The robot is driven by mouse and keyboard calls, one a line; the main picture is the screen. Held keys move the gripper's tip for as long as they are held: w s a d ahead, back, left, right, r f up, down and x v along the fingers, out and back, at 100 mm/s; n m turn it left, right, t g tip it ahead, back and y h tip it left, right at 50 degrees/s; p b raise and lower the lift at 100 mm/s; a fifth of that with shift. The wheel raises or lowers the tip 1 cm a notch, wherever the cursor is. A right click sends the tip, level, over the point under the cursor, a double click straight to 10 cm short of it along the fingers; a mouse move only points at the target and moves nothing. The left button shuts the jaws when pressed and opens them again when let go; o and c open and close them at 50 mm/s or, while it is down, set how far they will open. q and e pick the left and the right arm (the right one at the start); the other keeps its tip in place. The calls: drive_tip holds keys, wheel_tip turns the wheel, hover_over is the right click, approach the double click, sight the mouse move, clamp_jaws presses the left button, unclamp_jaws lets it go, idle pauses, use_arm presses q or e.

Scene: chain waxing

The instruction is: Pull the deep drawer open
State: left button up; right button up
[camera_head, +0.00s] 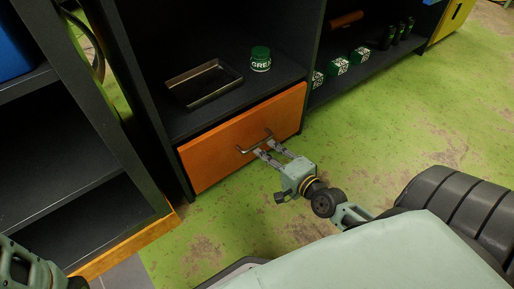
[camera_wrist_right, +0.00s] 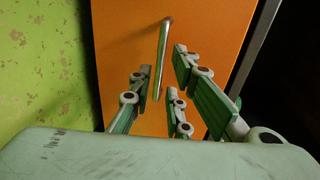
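The deep drawer has an orange front (camera_head: 215,158) low in the dark cabinet and looks shut, flush with the frame. Its thin metal bar handle (camera_head: 245,151) stands out from the front. In the right wrist view the orange front (camera_wrist_right: 118,45) fills the middle, and the handle (camera_wrist_right: 162,62) runs up and down there. My right gripper (camera_head: 265,148) is at the handle with its fingers apart. In the wrist view its fingertips (camera_wrist_right: 161,72) lie on either side of the bar, with gaps; contact is not visible. My left gripper is not clearly shown; only part of my left arm is at the bottom left.
A metal tray (camera_head: 205,82) and a green grease jar (camera_head: 260,59) stand on the shelf above the drawer. Green boxes (camera_head: 338,66) sit on a shelf to the right. A dark shelf unit (camera_head: 75,206) stands at left. Green floor (camera_head: 385,125) is free before the drawer.

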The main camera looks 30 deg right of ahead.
sight(257, 144)
drive_tip(key=b+x, duration=0.2)
drive_tip(key=x, duration=0.4)
drive_tip(key=shift+c, duration=0.4)
drive_tip(key=shift+s, duration=0.1)
clamp_jaws()
